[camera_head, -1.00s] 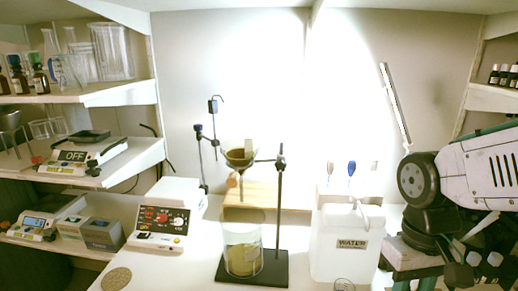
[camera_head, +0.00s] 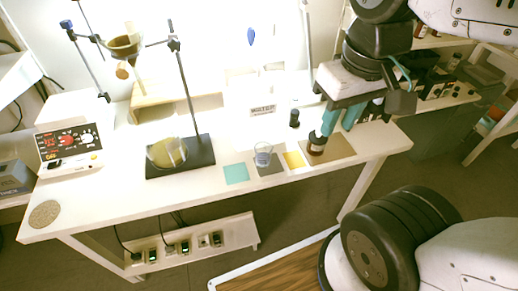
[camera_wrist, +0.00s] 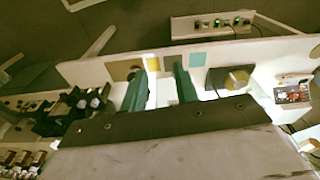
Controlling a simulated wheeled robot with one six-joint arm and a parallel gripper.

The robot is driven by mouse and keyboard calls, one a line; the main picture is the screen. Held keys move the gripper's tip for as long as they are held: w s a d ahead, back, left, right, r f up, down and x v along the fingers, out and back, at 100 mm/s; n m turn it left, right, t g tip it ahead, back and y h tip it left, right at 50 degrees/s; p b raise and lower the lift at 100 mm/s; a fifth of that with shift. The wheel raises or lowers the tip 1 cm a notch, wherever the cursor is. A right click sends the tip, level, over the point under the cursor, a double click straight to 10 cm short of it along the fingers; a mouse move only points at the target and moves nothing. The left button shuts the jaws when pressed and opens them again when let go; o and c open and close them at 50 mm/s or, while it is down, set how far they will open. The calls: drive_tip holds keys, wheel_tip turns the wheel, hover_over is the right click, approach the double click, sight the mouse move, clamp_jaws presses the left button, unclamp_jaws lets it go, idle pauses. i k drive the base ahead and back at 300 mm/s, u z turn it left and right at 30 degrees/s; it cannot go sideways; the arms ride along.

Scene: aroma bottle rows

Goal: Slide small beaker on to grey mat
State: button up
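The small clear beaker (camera_head: 263,153) stands at the back left part of the dark grey mat (camera_head: 272,169); I cannot tell whether its base is fully on the mat. My gripper (camera_head: 335,128) is over the right of the table, to the right of the beaker, with its teal fingers pointing down. The wrist view shows the two fingers (camera_wrist: 160,88) spread apart with nothing held between them. The beaker is hard to make out in the wrist view.
A teal mat (camera_head: 236,174) lies left of the grey mat, a yellow mat (camera_head: 295,161) right. A dark bottle (camera_head: 316,143) stands on the brown mat (camera_head: 338,148) by my fingers. Another dark bottle (camera_head: 294,118) stands behind.

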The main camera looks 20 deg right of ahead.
sight(263, 151)
drive_tip(key=z, duration=1.2)
drive_tip(key=k, duration=0.85)
drive_tip(key=u, duration=0.95)
drive_tip(key=i, duration=0.5)
drive_tip(key=u, duration=0.05)
